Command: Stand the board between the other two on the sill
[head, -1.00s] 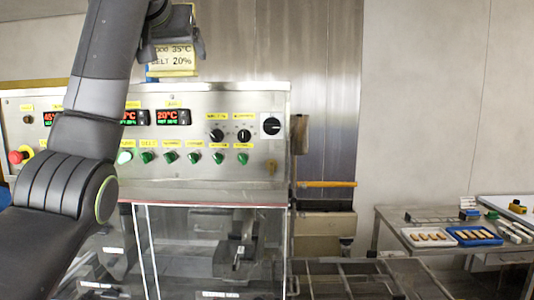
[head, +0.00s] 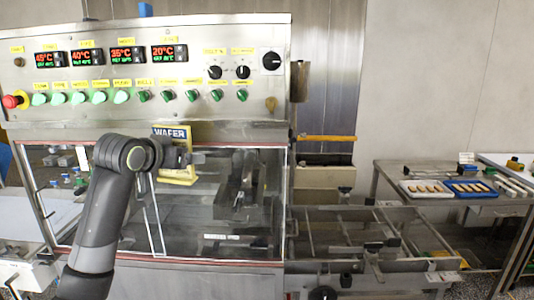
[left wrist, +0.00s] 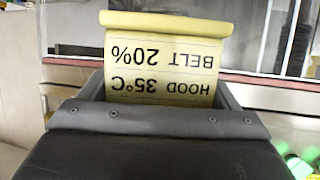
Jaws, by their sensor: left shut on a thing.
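The board (head: 159,131) is yellow with a dark "WAFER" heading; it stands in front of the machine, just below the control panel. My left gripper (head: 178,158) is shut on it and covers part of its face. In the left wrist view the board (left wrist: 160,70) appears upside down, reading "HOOD 35°C" and "BELT 20%", between the jaws. I cannot tell whether it touches the machine. I cannot make out the other two boards or clearly identify the sill. My right gripper is not in view.
The control panel (head: 130,112) with knobs and displays is behind and above the board. The machine's clear window (head: 205,222) is close behind my left arm. A mesh conveyor frame (head: 345,215) extends right, toward a steel table (head: 405,168) holding trays.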

